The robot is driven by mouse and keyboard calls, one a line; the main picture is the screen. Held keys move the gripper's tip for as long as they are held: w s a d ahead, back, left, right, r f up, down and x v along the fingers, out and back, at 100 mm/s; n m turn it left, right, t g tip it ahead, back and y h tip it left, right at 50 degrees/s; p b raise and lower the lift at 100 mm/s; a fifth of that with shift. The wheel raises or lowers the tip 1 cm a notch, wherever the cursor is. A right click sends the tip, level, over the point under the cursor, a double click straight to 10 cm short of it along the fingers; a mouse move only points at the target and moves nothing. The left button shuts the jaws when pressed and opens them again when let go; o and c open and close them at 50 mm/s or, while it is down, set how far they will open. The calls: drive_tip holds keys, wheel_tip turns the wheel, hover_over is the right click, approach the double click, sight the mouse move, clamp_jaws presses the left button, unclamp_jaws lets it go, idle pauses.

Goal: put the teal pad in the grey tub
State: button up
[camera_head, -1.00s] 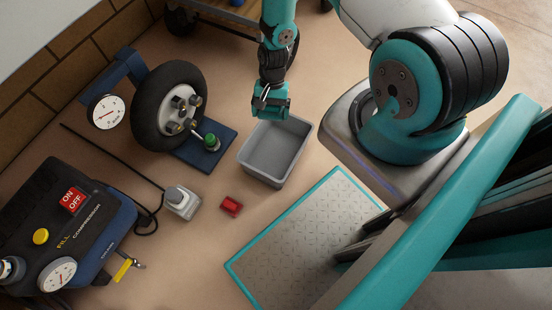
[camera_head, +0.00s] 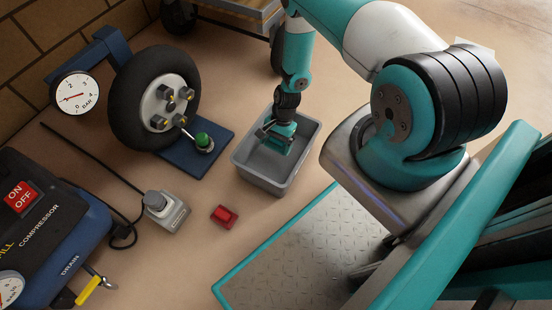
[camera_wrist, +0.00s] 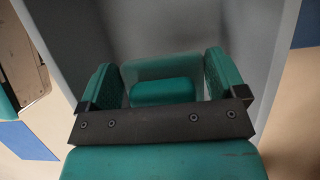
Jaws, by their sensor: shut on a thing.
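The grey tub (camera_head: 257,181) stands on the tan surface, open side up. My gripper (camera_head: 276,142) reaches down inside it, below or near rim height. In the wrist view my gripper (camera_wrist: 163,88) has a finger on each side of the teal pad (camera_wrist: 164,91), shut on it. The tub's grey wall (camera_wrist: 75,40) surrounds the fingers there. In the head view the pad is hard to tell from the teal gripper. I cannot tell whether the pad touches the tub floor.
A wheel on a blue stand (camera_head: 153,100) with a gauge (camera_head: 75,93) is left of the tub. A red block (camera_head: 224,216), a grey switch box (camera_head: 165,211) and a compressor (camera_head: 50,230) lie nearer. A teal-edged metal plate (camera_head: 290,245) is at front right.

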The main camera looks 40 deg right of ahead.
sight(274, 163)
wheel_tip(274, 163, down, 8)
drive_tip(key=b, duration=0.3)
drive_tip(key=shift+f, duration=0.1)
drive_tip(key=o, duration=0.5)
drive_tip(key=shift+o, duration=0.2)
